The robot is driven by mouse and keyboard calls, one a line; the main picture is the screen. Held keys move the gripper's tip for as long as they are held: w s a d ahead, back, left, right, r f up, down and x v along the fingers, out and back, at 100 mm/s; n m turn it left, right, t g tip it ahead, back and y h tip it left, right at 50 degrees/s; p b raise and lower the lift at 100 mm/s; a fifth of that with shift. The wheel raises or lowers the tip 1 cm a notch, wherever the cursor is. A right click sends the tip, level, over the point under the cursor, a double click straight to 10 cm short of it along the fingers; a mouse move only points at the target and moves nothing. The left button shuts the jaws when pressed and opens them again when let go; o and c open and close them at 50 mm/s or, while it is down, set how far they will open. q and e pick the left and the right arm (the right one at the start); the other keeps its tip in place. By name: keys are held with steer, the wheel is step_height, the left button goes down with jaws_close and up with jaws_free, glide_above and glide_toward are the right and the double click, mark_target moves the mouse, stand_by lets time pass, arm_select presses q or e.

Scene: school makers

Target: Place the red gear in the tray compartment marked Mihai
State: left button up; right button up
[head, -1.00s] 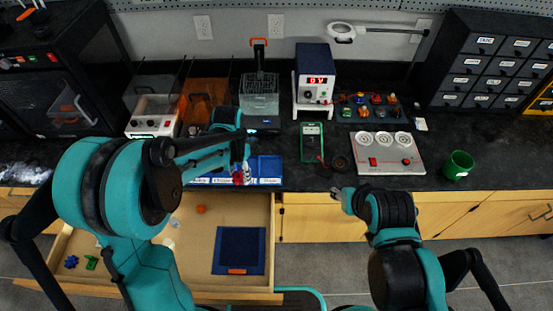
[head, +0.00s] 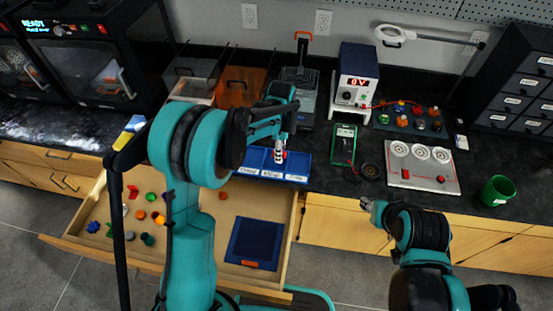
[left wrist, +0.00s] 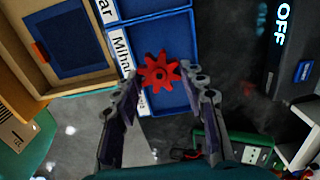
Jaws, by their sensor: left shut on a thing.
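The red gear (left wrist: 159,72) is between the fingertips of my left gripper (left wrist: 163,80), which is shut on it. In the head view the gear (head: 284,155) is a small red spot at the left gripper (head: 279,157), over the blue tray (head: 298,170) at the counter's front edge. In the left wrist view the gear overlaps the blue compartment beside the label Mihai (left wrist: 122,50). I cannot tell its height above the floor. Another label below it is partly hidden. My right gripper (head: 370,205) is in front of the counter, away from the tray; its opening is unclear.
An open wooden drawer (head: 215,255) below the tray holds several coloured parts and a dark blue mat (head: 252,243). A green multimeter (head: 344,145), a power supply (head: 356,80) and a white panel (head: 422,168) stand right of the tray. A green cup (head: 497,190) is farther right.

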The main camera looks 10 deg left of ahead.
arm_select(q)
steer(key=shift+w+a+f, duration=0.45)
steer(key=shift+a+f, duration=0.05)
steer(key=shift+a, duration=0.25)
step_height(320, 180, down, 4)
steer(key=shift+f+b, duration=0.1)
steer(key=shift+b, duration=0.9)
steer(key=o, duration=0.4)
steer(key=shift+f, duration=0.1)
steer(key=shift+o, duration=0.6)
